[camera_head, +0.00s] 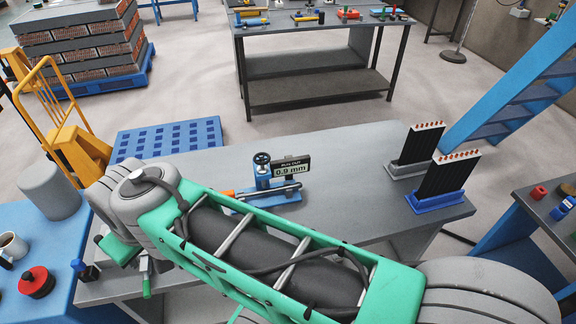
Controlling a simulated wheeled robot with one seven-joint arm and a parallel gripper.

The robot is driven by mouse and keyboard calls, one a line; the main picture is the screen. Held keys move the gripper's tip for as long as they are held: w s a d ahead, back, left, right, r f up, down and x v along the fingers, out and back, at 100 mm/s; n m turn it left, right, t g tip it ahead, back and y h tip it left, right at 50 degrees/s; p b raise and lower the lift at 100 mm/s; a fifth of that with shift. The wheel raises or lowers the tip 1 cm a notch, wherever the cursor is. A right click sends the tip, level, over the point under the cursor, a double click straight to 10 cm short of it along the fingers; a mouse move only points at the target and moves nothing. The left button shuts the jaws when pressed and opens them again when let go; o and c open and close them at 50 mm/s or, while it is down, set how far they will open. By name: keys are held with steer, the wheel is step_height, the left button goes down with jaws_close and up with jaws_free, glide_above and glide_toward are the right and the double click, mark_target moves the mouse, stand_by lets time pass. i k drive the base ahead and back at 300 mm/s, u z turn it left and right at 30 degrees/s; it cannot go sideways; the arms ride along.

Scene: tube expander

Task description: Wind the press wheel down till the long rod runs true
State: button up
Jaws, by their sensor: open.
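A small blue press (265,183) stands on the grey workbench, just beyond my arm. Its dark press wheel (262,158) sits on top of the blue post. A black display (291,168) beside the post reads "RUN OUT 0.9 mm". The long rod (279,190) lies across the press, grey on the right, with an orange part at its left end. Whether the rod is bent is too small to tell. My green and grey arm crosses the foreground. I cannot make out my gripper in this view.
The grey workbench (360,180) has free room right of the press. Two finned blocks stand at its right, in a grey base (408,168) and a blue base (435,201). A blue table (45,240) at left holds a mug (13,246) and a red object (37,282).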

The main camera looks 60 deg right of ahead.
mark_target(261, 161)
steer(key=z, duration=0.1)
steer(key=k, duration=0.2)
steer(key=z, duration=1.7)
